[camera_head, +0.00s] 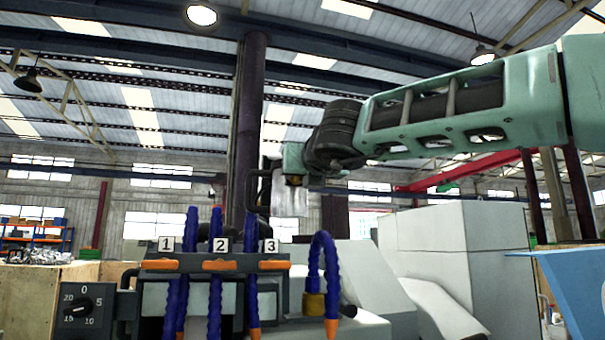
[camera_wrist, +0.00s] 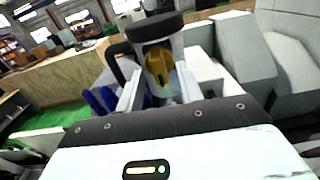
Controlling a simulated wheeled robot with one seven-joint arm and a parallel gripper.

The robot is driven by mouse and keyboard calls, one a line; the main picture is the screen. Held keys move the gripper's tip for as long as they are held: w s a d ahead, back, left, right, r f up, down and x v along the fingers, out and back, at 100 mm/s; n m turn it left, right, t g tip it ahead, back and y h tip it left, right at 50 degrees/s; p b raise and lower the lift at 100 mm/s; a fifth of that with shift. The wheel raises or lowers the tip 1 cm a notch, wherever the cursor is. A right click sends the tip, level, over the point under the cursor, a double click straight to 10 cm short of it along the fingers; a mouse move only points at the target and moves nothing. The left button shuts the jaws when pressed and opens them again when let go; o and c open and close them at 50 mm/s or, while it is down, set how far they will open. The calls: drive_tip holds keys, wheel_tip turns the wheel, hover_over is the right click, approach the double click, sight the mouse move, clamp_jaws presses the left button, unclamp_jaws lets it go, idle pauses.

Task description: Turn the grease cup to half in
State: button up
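My gripper (camera_head: 290,208) hangs from the green arm in the head view, pointing down, above and behind the row of numbered hoses. In the wrist view two pale finger-like parts flank a yellow-brass piece (camera_wrist: 160,68), with a black bar (camera_wrist: 156,27) across their far end. A small brass-coloured patch (camera_head: 293,180) also shows at the gripper in the head view. I cannot tell whether this brass piece is the grease cup, or whether the gripper touches it. Whether the fingers are open or shut is unclear. No grease cup is plainly identifiable elsewhere.
Blue hoses (camera_head: 215,290) rise through a bracket with orange levers (camera_head: 220,265) marked 1, 2, 3. A dial (camera_head: 85,303) is at lower left. Grey machine housing (camera_head: 460,245) fills the right. A black loop (camera_head: 256,190) stands close left of the gripper.

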drive_tip(key=s+d+b, duration=0.3)
drive_tip(key=s, duration=1.4)
drive_tip(key=shift+d, duration=0.2)
drive_tip(key=a+f+n+g+y, duration=0.2)
drive_tip(key=a+f+n+y, duration=0.15)
drive_tip(key=f+n, duration=0.5)
drive_tip(key=a+f+n+g+y, duration=0.2)
drive_tip(key=a+f+n, duration=0.3)
drive_tip(key=f+n, duration=0.35)
drive_tip(key=s+a+f+n+g, duration=0.1)
drive_tip(key=s+f+n+g, duration=0.2)
drive_tip(key=f+n, duration=0.4)
drive_tip(key=s+a+f+n+g, duration=0.1)
drive_tip(key=s+f+n+g, duration=0.2)
drive_tip(key=f, duration=0.7)
drive_tip(key=s+d+f+n+g+h, duration=0.3)
drive_tip(key=s+d+f+n, duration=0.4)
drive_tip(key=f, duration=0.3)
drive_tip(key=s+d+f+n+g+h, duration=0.4)
drive_tip(key=s+d+f+n, duration=0.3)
drive_tip(key=d+f, duration=0.2)
drive_tip(key=shift+d+f+n+g+h, duration=0.2)
drive_tip(key=shift+f+n+g+h, duration=0.1)
drive_tip(key=shift+f+h, duration=0.5)
